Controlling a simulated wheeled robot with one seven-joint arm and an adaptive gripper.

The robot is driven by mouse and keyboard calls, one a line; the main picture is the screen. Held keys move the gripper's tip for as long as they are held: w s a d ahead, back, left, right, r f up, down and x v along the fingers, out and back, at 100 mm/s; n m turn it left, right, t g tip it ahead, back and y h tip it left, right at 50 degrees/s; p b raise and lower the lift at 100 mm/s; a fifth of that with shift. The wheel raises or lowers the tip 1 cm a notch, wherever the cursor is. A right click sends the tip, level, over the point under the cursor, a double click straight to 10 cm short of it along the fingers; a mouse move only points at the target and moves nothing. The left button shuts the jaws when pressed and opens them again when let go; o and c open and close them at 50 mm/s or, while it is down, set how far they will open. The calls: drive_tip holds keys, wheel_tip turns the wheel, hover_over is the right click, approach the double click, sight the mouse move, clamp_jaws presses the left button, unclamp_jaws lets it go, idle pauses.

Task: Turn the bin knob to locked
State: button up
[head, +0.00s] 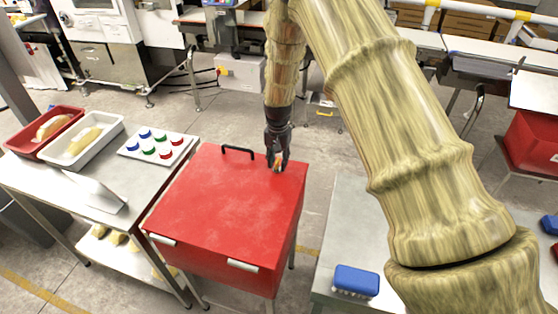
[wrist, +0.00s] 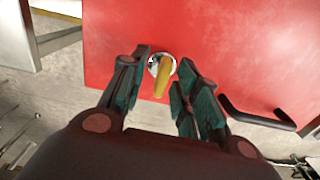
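The red bin (head: 225,215) stands in the middle of the head view, and its red top fills much of the wrist view (wrist: 240,45). The knob, a yellow lever on a round silver plate (wrist: 163,72), sits on the bin's top near one edge. In the wrist view the lever points toward my gripper, roughly along its fingers. My gripper (head: 278,160) points down over the knob. In the wrist view its fingertips (wrist: 167,68) are apart, one on each side of the lever, with visible gaps. No lock marking is readable.
A black handle (head: 237,149) rises from the bin's top beside the knob. A steel table (head: 60,185) at left holds trays and a board of coloured pieces (head: 157,147). A blue brush (head: 356,281) lies on the right-hand table. My arm covers much of the right side.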

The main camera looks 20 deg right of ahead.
sight(278, 160)
drive_tip(key=shift+a, duration=0.1)
drive_tip(key=shift+r, duration=0.15)
wheel_tip(278, 160, up, 12)
drive_tip(key=shift+f, duration=0.2)
idle(0.6)
